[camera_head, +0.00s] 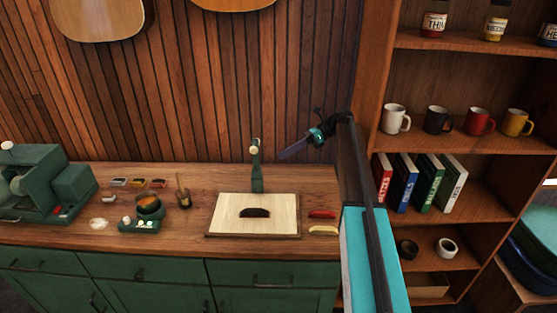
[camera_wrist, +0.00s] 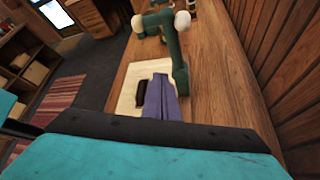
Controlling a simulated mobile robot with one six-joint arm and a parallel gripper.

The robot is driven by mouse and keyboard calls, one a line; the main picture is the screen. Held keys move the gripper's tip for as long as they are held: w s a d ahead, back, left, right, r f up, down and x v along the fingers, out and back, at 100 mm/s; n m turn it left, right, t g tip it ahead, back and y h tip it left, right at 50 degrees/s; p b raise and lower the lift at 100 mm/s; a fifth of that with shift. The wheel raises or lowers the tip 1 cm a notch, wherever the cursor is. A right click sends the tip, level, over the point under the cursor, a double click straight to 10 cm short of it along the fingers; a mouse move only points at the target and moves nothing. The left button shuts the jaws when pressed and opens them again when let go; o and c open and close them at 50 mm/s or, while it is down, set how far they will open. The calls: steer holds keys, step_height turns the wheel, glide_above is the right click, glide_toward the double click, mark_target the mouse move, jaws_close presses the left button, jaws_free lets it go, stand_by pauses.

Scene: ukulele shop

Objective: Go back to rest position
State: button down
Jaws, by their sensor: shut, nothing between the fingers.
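My gripper (camera_head: 293,149) is raised in the air above the counter, in front of the wood-panelled wall and left of the shelf. Its purple fingers are together and hold nothing. In the wrist view the shut fingers (camera_wrist: 161,98) point along the counter, with the pale board and a dark green clamp-like stand beyond them. My arm rises from the bottom right in the head view, apart from the counter items.
On the green-fronted counter (camera_head: 185,238) are a pale board (camera_head: 227,220) with a dark curved piece (camera_head: 255,212), a green stand (camera_head: 257,177), a green machine (camera_head: 45,185) and small containers. A wooden shelf (camera_head: 470,142) with mugs and books stands close right of my arm.

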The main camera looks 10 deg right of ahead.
steer(key=shift+w+d, duration=0.15)
steer(key=shift+d, duration=0.45)
